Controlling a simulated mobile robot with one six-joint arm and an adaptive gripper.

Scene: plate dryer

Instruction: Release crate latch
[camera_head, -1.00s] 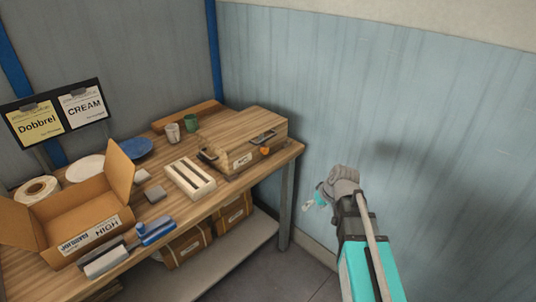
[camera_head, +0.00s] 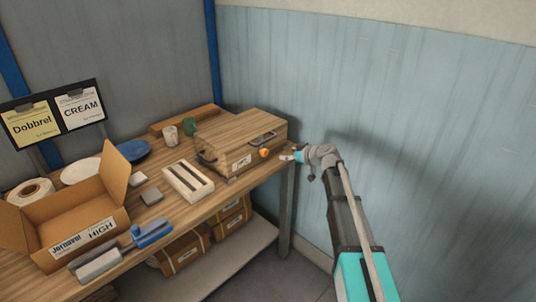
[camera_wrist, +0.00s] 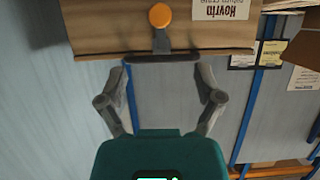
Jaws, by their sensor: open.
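The wooden crate (camera_head: 225,160) stands on the right end of the table, with its lid down. An orange latch knob (camera_head: 264,153) is on its front face, right of a white label. The wrist view shows the crate (camera_wrist: 95,30) upside down, with the orange knob (camera_wrist: 160,15) on a dark stem. A dark bar (camera_wrist: 162,57) lies along the crate edge beyond the stem. My gripper (camera_head: 287,157) is just right of the knob, apart from it. In the wrist view my gripper (camera_wrist: 163,78) is open and empty, its fingers spread beneath the bar.
A slotted tray (camera_head: 188,181), an open cardboard box (camera_head: 75,215) and a blue-handled tool (camera_head: 150,235) are on the table to the left. Two cups (camera_head: 170,135) stand behind the crate. The blue wall (camera_head: 420,120) is close on the right.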

